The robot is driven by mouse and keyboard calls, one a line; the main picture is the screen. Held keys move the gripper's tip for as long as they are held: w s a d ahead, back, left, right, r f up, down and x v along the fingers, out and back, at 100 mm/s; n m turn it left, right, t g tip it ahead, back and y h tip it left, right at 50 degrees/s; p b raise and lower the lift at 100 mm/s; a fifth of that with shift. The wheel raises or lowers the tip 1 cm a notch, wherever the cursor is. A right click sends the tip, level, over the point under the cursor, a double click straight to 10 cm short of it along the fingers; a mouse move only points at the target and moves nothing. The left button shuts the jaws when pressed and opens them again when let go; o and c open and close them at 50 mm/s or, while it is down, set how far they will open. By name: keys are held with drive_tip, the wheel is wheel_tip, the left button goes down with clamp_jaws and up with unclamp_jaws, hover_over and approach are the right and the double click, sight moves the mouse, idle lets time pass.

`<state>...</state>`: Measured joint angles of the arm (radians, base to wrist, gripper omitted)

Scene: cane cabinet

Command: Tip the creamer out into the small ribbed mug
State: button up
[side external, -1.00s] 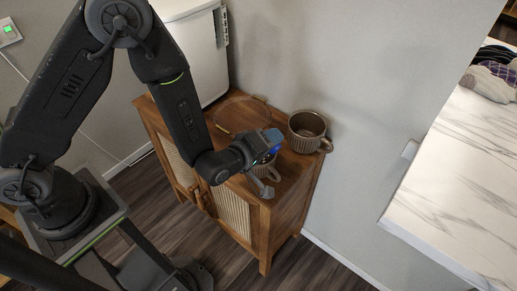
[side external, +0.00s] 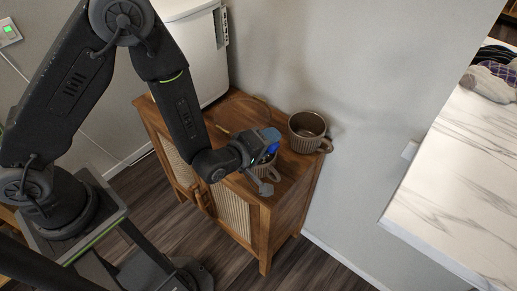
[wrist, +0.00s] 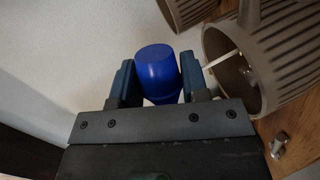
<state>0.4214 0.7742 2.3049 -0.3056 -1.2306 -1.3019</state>
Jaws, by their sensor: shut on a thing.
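My gripper (side external: 262,142) is shut on a blue rounded creamer (side external: 272,149). In the wrist view the creamer (wrist: 157,70) sits between the two fingers (wrist: 158,85) with its blunt end outward. It is tilted over just above the small ribbed mug (side external: 267,172), which is brown with a handle and partly hidden behind the gripper. In the wrist view this mug's mouth (wrist: 222,88) is right beside the right finger. A thin white streak, like poured liquid, runs from beside that finger into the mug. The creamer's opening is hidden.
A larger ribbed mug (side external: 306,131) stands behind on the wooden cabinet (side external: 285,205), close to the wall. A round tray or rack (side external: 238,108) lies at the cabinet's back left. A white appliance (side external: 195,50) stands behind. A marble counter (side external: 455,170) is at the right.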

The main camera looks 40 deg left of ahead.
drive_tip(key=shift+a+f+n+h, duration=0.3)
drive_tip(key=shift+a+f+n, duration=0.2)
drive_tip(key=shift+a+f, duration=0.1)
idle(0.4)
drive_tip(key=shift+s+d+r+m, duration=0.1)
drive_tip(key=shift+d+r+m, duration=0.75)
drive_tip(key=shift+d, duration=0.25)
drive_tip(key=shift+a+f+y, duration=0.15)
drive_tip(key=shift+a+y, duration=0.1)
drive_tip(key=shift+y, duration=0.35)
drive_tip(key=m, duration=0.2)
drive_tip(key=m+y, duration=0.1)
drive_tip(key=shift+d+f, duration=0.25)
drive_tip(key=shift+d, duration=0.1)
drive_tip(key=shift+d+f+m+y, duration=0.15)
drive_tip(key=shift+d+m+y, duration=0.25)
drive_tip(key=shift+m, duration=0.45)
drive_tip(key=d+f+m+t+y, duration=0.1)
drive_tip(key=d+f+m+y, duration=0.1)
drive_tip(key=d+m, duration=0.4)
drive_tip(key=shift+d+f, duration=0.2)
drive_tip(key=shift+f, duration=0.2)
drive_tip(key=shift+s, duration=0.1)
